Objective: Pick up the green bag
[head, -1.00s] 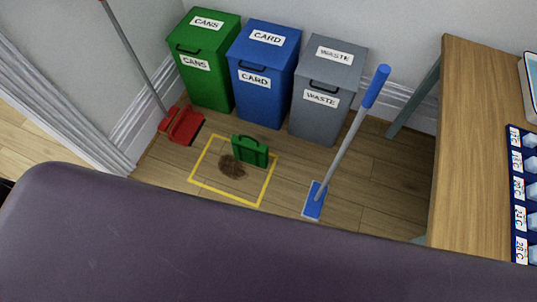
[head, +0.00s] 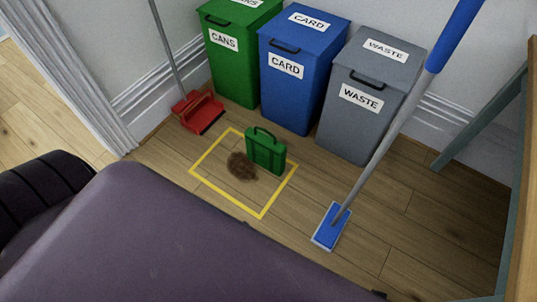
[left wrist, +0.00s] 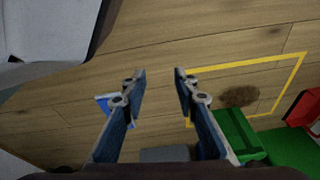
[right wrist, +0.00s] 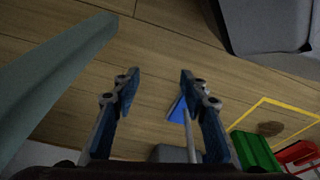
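The green bag (head: 266,152) stands upright on the wood floor, at the back right part of a yellow taped square (head: 262,216). Its handle is on top. A brown stain (head: 242,167) lies just beside it inside the square. In the left wrist view the bag (left wrist: 236,134) is to the right of my left gripper (left wrist: 160,75), which is open and empty. In the right wrist view the bag (right wrist: 256,150) is farther right of my right gripper (right wrist: 160,75), also open and empty. Neither gripper shows in the head view.
Green cans (head: 232,70), blue card (head: 295,90) and grey waste (head: 362,115) bins stand along the wall behind the bag. A mop (head: 331,227) leans right of the square. A red dustpan (head: 198,112) is at left. A table leg (head: 480,115) stands at right.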

